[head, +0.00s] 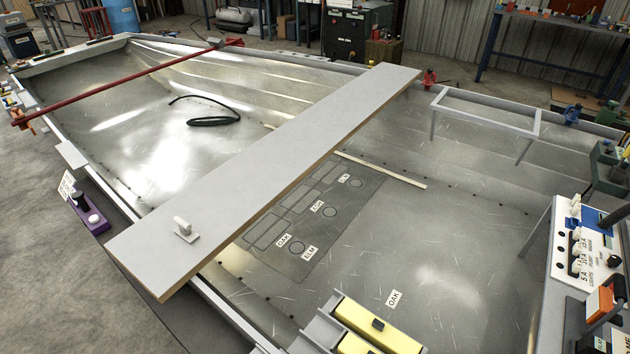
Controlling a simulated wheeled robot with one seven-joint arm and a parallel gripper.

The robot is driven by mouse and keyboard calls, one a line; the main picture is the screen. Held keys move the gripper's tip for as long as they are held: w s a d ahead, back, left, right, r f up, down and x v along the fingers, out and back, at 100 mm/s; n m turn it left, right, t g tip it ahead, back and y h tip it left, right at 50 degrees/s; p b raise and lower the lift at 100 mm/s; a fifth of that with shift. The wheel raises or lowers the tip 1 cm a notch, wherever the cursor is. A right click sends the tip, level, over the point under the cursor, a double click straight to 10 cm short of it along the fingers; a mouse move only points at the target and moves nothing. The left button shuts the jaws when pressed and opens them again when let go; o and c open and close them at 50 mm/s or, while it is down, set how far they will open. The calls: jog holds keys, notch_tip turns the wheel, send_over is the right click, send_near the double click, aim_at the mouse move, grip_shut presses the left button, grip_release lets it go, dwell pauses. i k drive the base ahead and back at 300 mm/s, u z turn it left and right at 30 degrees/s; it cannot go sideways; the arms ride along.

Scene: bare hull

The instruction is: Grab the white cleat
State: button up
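The white cleat (184,231) stands upright on the near left end of a long grey plank (290,150). It has a flat base and a short rounded upright part. The plank lies across the metal hull (420,230). Nothing touches the cleat apart from the plank under it. My gripper is not in view.
A red bar (120,85) spans the hull at the left. A yellow-topped box (375,324) is at the bottom, and a white switch panel (580,250) at the right. A purple tray (92,208) hangs outside the left edge. A dark hose (213,121) lies inside.

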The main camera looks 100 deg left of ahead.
aim_at(184, 230)
jog(key=u, duration=5.15)
jog(key=i, duration=3.65)
jog(key=z, duration=0.1)
